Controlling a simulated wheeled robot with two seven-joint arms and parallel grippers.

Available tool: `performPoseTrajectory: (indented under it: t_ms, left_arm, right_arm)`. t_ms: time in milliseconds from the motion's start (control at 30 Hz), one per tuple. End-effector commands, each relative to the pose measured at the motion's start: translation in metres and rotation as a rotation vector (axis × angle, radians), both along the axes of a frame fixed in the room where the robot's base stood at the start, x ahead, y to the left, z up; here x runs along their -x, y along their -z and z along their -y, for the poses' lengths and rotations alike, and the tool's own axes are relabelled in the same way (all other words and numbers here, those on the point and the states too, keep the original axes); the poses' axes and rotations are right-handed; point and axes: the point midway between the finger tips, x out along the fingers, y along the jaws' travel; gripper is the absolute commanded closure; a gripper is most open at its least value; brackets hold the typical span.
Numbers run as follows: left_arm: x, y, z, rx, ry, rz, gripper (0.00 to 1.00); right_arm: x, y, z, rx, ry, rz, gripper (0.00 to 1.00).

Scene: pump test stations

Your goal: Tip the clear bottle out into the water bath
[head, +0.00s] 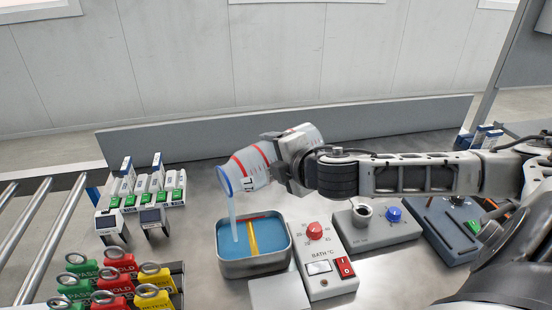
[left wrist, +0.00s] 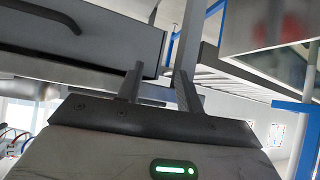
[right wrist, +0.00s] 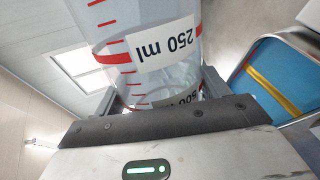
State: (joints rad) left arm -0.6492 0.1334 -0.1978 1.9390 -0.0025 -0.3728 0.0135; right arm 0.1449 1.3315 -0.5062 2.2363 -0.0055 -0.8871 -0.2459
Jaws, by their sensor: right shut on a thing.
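The clear bottle (head: 250,169) has red bands and is tilted, its blue-rimmed mouth pointing left and down over the water bath. A pale stream of liquid (head: 232,219) runs from its mouth into the bath. My right gripper (head: 280,158) is shut around the bottle's body. In the right wrist view the bottle (right wrist: 150,45) shows a "250 ml" label, upside down. The water bath (head: 254,268) is a metal tray with blue water and a yellow strip; its corner shows in the right wrist view (right wrist: 282,82). My left gripper (left wrist: 160,88) is open with nothing between its fingers.
A control box (head: 318,262) with a red knob and switch stands right of the bath. Another box (head: 378,226) with a blue knob is beyond it. Colored tags (head: 118,282) and small boxes (head: 150,190) stand at left. A low wall (head: 400,112) runs behind.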

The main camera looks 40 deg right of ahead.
Motion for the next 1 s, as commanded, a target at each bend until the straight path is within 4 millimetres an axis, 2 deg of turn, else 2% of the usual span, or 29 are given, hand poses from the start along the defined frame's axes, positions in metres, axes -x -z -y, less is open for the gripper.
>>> performPoseTrajectory:
  t_ms: [167,233,333,467,633,833,1000]
  left_arm:
    - [0.000,0.010,0.000,0.000,0.000,0.000,0.64]
    - [0.000,0.021,0.000,0.000,0.000,0.001,0.64]
    - [0.000,0.026,0.000,0.001,0.000,0.006,0.64]
    - [0.000,0.027,0.000,0.005,-0.002,0.013,0.64]
    - [-0.002,0.044,0.002,0.003,-0.001,0.005,0.64]
    - [-0.002,0.043,0.003,0.005,0.000,0.005,0.64]
    - [-0.002,0.023,0.003,0.007,0.000,0.007,0.64]
  right_arm:
    - [0.001,0.012,0.003,-0.066,-0.001,0.005,0.70]
    - [0.002,0.024,0.004,-0.128,0.000,0.007,0.70]
    - [0.002,0.037,0.007,-0.226,-0.001,0.014,0.70]
    - [0.002,0.042,0.008,-0.309,-0.001,0.023,0.70]
    - [0.002,0.055,0.005,-0.429,0.000,0.030,0.70]
    - [0.001,0.067,0.001,-0.590,-0.001,0.047,0.70]
    - [0.000,0.055,-0.006,-0.743,0.002,0.060,0.70]
